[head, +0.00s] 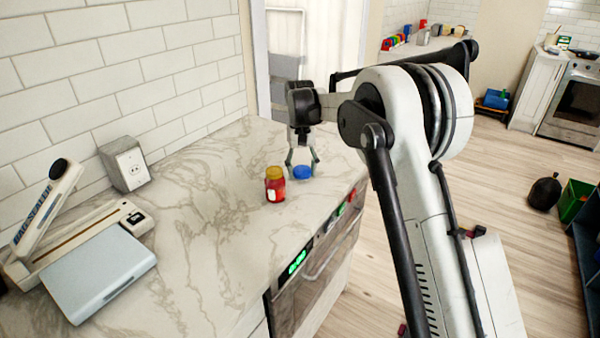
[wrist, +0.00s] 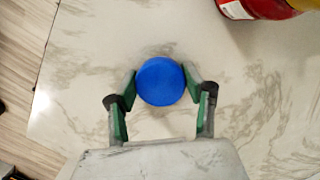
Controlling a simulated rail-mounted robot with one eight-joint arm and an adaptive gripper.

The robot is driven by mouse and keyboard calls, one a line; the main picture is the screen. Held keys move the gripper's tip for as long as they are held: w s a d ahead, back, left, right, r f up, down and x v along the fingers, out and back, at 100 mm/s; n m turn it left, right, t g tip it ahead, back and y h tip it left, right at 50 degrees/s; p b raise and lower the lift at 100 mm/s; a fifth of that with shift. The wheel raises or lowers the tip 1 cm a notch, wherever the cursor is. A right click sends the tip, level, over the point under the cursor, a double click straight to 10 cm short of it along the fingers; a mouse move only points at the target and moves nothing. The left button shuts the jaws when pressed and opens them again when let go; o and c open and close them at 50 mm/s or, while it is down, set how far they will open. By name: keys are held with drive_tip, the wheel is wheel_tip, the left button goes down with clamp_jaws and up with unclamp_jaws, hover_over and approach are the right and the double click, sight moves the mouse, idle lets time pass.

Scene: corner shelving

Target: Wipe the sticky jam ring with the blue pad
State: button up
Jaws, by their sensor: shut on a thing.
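The blue pad (head: 302,173) is a small round disc near the far right end of the marble counter. My gripper (head: 302,165) points down, with its fingers on both sides of the pad. In the wrist view my gripper (wrist: 160,84) is shut on the blue pad (wrist: 160,82), which sits between the green-lined fingertips. I cannot tell whether the pad touches the counter or is just above it. No jam ring can be made out in either view; the pad hides the surface under it.
A red jar with a yellow lid (head: 275,186) stands just left of the pad; it also shows at the wrist view's top right (wrist: 262,8). The marble counter (head: 200,215) is clear in the middle. A bag sealer (head: 75,235), a pale flat slab (head: 95,272) and an outlet box (head: 125,165) are left.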

sight(295, 183)
drive_tip(key=shift+w+d, duration=0.75)
drive_tip(key=shift+w, duration=0.35)
drive_tip(key=shift+w+d, duration=0.75)
drive_tip(key=shift+w, duration=0.35)
drive_tip(key=shift+s, duration=0.1)
drive_tip(key=shift+s+a+f, duration=0.1)
drive_tip(key=shift+s+a, duration=0.75)
drive_tip(key=shift+s, duration=0.3)
drive_tip(key=shift+s+a+b, duration=0.25)
drive_tip(key=shift+s+a, duration=0.25)
drive_tip(key=shift+s, duration=0.2)
drive_tip(key=shift+s+a+b, duration=0.2)
drive_tip(key=shift+s+a, duration=0.25)
drive_tip(key=shift+s, duration=0.2)
drive_tip(key=shift+s+a+b, duration=0.15)
drive_tip(key=shift+s+a, duration=0.25)
drive_tip(key=shift+s, duration=0.25)
drive_tip(key=shift+s+a+b, duration=0.15)
drive_tip(key=shift+s+a, duration=0.2)
drive_tip(key=shift+s, duration=0.25)
drive_tip(key=shift+a+r, duration=0.15)
drive_tip(key=shift+r, duration=0.25)
drive_tip(key=shift+r+p, duration=1.4)
drive_tip(key=shift+r, duration=1.2)
